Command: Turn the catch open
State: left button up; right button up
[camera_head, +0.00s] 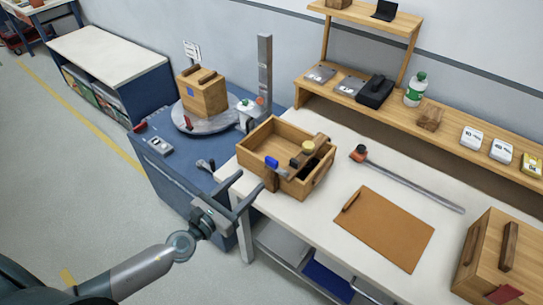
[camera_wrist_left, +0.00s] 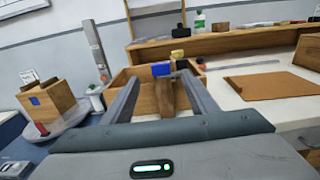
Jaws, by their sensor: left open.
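An open wooden box (camera_head: 262,138) stands on the white bench, and it also shows in the wrist view (camera_wrist_left: 148,100). A wooden bar (camera_head: 320,146) lies across its near right part, with a blue piece (camera_head: 272,162) and a yellow knob (camera_head: 308,147) by it. I cannot tell for sure which part is the catch. My left gripper (camera_head: 254,179) is open at the box's near left corner. In the wrist view its fingertips (camera_wrist_left: 160,77) stand on either side of a wooden piece and the blue piece (camera_wrist_left: 161,69), apparently without gripping. My right gripper is not in view.
A wooden box (camera_head: 204,93) stands on a round grey turntable (camera_head: 186,122) at the left, beside a grey post (camera_head: 265,65). A brown board (camera_head: 385,227), a long grey bar (camera_head: 415,185) and another wooden box (camera_head: 487,249) lie to the right. A shelf (camera_head: 455,122) runs behind.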

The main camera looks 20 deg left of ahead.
aim_at(270, 161)
pick_arm(q)
jog(key=p+x, duration=0.2)
jog(key=x, duration=1)
jog(key=c, duration=1.1)
